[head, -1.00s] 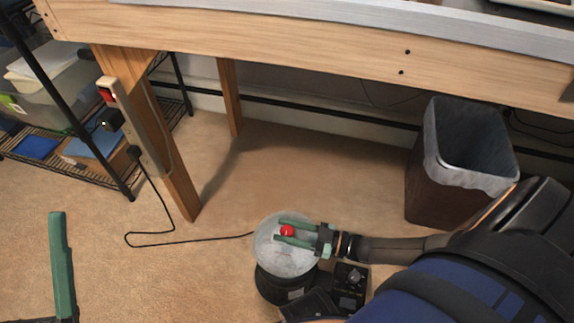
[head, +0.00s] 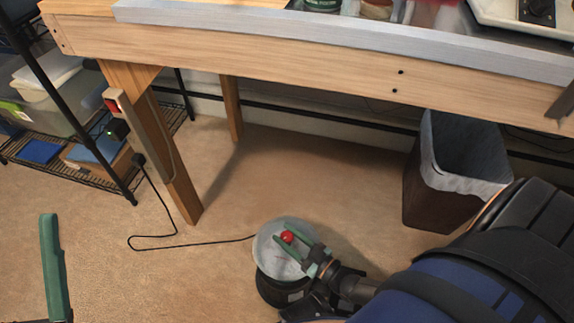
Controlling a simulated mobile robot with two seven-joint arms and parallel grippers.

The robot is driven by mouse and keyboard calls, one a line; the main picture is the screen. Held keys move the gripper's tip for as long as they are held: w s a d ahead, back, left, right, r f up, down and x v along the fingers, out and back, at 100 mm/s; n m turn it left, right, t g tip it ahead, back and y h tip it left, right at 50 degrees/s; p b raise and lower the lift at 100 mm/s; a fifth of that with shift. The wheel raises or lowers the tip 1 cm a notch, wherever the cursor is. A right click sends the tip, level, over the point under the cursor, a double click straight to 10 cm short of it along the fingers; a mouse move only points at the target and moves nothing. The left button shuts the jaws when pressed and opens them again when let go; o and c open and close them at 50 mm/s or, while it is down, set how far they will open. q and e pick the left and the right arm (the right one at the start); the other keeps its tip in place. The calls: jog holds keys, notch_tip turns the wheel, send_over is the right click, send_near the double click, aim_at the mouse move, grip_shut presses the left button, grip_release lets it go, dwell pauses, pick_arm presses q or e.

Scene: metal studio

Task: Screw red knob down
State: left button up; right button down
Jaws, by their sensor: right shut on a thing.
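The red knob (head: 287,237) sits at the middle of a round, pale translucent lid on a black-based machine (head: 272,254) on the floor. My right gripper (head: 289,241) reaches in from the lower right, with its green fingers on either side of the knob, shut on it. The fingers and wrist cover part of the lid and the machine's right side. My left gripper (head: 55,267) shows only in part as a green finger at the lower left, far from the machine; its jaw opening cannot be made out.
A wooden workbench (head: 230,55) spans the top, with its leg (head: 165,150) at left. A lined trash bin (head: 425,190) stands at the right. A black cord (head: 190,244) runs from the machine to the bench leg. Wire shelving (head: 90,185) is at left. Open floor lies between.

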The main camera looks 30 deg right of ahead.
jog(key=shift+c, duration=2.1)
grip_release()
